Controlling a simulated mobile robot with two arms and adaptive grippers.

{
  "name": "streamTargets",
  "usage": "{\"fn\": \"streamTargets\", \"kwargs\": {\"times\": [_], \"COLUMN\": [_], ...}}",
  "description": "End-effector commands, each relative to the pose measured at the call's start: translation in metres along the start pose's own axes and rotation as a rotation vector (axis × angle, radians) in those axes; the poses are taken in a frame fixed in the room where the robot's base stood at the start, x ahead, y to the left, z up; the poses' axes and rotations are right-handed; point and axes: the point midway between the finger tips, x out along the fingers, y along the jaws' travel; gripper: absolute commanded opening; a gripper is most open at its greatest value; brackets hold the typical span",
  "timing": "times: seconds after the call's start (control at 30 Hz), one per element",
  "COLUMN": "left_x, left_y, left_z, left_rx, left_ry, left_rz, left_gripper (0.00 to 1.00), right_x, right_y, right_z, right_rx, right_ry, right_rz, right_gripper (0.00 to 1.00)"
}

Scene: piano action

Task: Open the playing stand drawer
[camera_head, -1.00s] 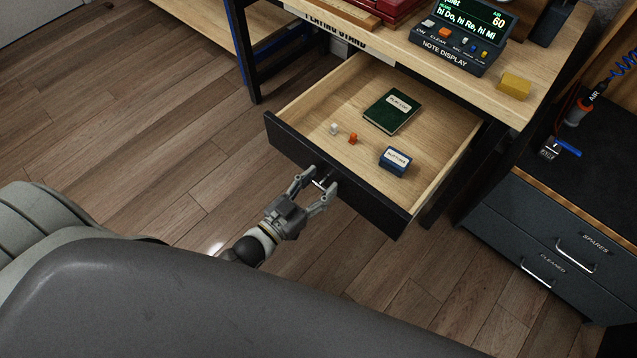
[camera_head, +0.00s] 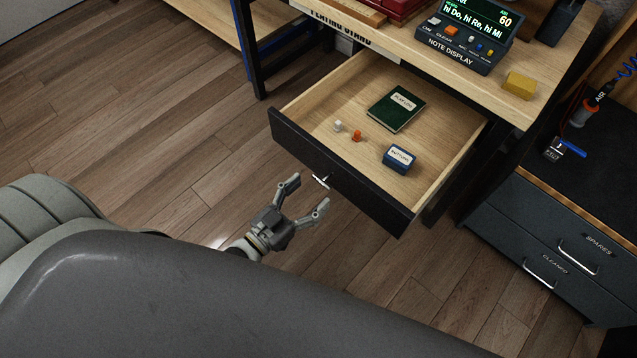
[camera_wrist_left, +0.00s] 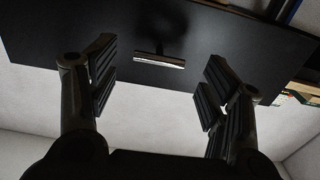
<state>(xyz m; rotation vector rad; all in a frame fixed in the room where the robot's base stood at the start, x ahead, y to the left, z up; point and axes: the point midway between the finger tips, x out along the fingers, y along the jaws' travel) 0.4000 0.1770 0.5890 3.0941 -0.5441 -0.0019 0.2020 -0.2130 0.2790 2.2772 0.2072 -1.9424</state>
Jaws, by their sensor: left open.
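The playing stand drawer (camera_head: 300,152) stands pulled out from under the wooden top of the playing stand (camera_head: 375,42). Its black front carries a small silver handle (camera_head: 321,181). In the drawer lie a green book (camera_head: 397,108), a blue labelled box (camera_head: 399,158) and two small pieces, one white and one orange. My left gripper (camera_head: 307,199) is open and empty, just in front of the handle and apart from it. In the left wrist view the handle (camera_wrist_left: 159,61) shows between the spread fingers, beyond their tips. My right gripper is not in view.
A note display (camera_head: 460,45) and a yellow block (camera_head: 518,85) sit on the stand top. A dark cabinet (camera_head: 530,235) with shut drawers marked SPARES and CLEANED stands at the right. The wooden floor left of the drawer is clear.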

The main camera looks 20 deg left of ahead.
Motion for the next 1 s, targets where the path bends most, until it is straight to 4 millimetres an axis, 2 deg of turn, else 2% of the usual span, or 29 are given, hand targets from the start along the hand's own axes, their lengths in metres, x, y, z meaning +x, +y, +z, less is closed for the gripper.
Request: {"fn": "streamTargets", "kwargs": {"times": [0.03,0.2,0.4,1.0], "left_x": [-0.012,-0.044,-0.067,-0.072], "left_y": [0.000,0.000,0.000,0.000], "left_z": [0.001,0.000,0.000,-0.001], "left_rx": [0.000,0.000,0.000,0.000], "left_ry": [-0.003,-0.002,0.000,0.001], "left_rz": [0.001,0.001,0.000,0.000], "left_gripper": [0.71,0.71,0.71,0.71], "right_x": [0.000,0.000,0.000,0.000], "right_y": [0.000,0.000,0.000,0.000], "right_z": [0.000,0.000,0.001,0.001], "right_rx": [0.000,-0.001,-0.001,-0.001], "right_ry": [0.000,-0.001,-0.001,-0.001], "right_rz": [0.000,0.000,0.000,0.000], "right_gripper": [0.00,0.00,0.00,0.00]}}
